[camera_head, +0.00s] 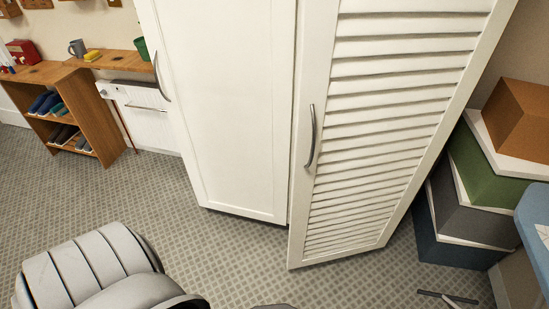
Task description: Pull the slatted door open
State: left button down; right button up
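The slatted door (372,130) is a tall white louvred panel right of centre in the head view. It stands partly open, its handle-side lower corner out in front of the plain door beside it. A curved grey metal handle (311,137) is on its left stile, with nothing touching it. The plain white door (236,110) to its left has its own grey handle (160,77) and looks shut. Neither of my grippers can be made out in the head view. What is behind the slatted door is hidden.
Stacked coloured boxes (472,212) stand right of the slatted door, close to it. A light grey, ribbed, padded-looking form (85,269) fills the lower left. A wooden shoe shelf (72,112) stands at the far left. The patterned carpet (235,262) before the doors is clear.

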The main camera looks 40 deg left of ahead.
aim_at(383, 86)
jog(key=z, duration=0.05)
jog(key=k, duration=0.9)
jog(key=u, duration=1.05)
jog(key=i, duration=0.7)
jog(key=u, duration=0.55)
jog(key=i, duration=0.85)
jog(key=z, duration=1)
jog(key=i, duration=0.45)
jog(key=z, duration=0.5)
